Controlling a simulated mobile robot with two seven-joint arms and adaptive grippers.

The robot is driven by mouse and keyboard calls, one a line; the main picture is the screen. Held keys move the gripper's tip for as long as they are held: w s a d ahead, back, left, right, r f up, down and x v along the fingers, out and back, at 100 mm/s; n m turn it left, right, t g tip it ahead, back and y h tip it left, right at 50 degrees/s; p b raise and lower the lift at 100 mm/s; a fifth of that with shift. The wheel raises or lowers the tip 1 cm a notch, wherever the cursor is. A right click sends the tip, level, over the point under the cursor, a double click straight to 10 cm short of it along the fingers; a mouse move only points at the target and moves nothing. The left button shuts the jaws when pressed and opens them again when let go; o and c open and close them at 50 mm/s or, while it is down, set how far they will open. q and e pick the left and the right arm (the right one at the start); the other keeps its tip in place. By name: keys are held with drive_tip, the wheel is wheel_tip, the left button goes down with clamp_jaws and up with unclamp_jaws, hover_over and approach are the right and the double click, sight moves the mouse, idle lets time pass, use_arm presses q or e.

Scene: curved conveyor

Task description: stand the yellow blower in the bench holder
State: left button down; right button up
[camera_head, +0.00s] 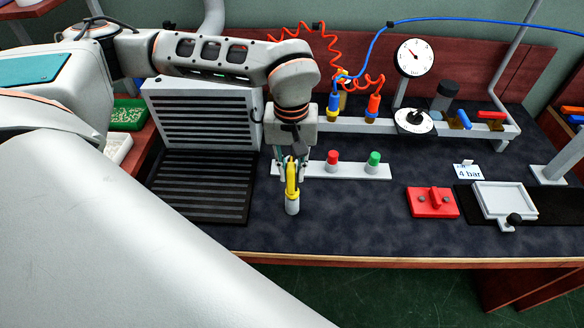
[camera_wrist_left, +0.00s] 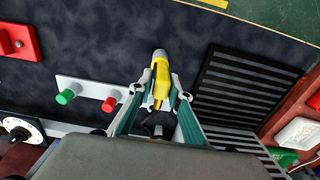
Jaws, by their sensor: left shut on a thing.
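The yellow blower (camera_head: 292,179) is between the fingers of my left gripper (camera_head: 291,172), which is shut on it and points down over the front middle of the bench. In the left wrist view the blower (camera_wrist_left: 161,78) lies between the teal and grey fingers of the left gripper (camera_wrist_left: 156,98). A short light-grey cylinder (camera_head: 292,207) shows directly below the yellow part. I cannot tell whether it is the blower's end or the bench holder, nor whether it touches the bench. My right gripper is out of view.
A bar with red (camera_head: 332,156) and green (camera_head: 374,158) buttons lies just behind and right. A black ribbed mat (camera_head: 203,187) lies left. A red block (camera_head: 432,202) and a grey tray (camera_head: 505,198) are farther right. The dark bench between is clear.

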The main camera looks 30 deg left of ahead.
use_arm(q)
drive_tip(key=shift+f, duration=0.4)
drive_tip(key=c, duration=1.8)
unclamp_jaws()
wheel_tip(320, 180, up, 12)
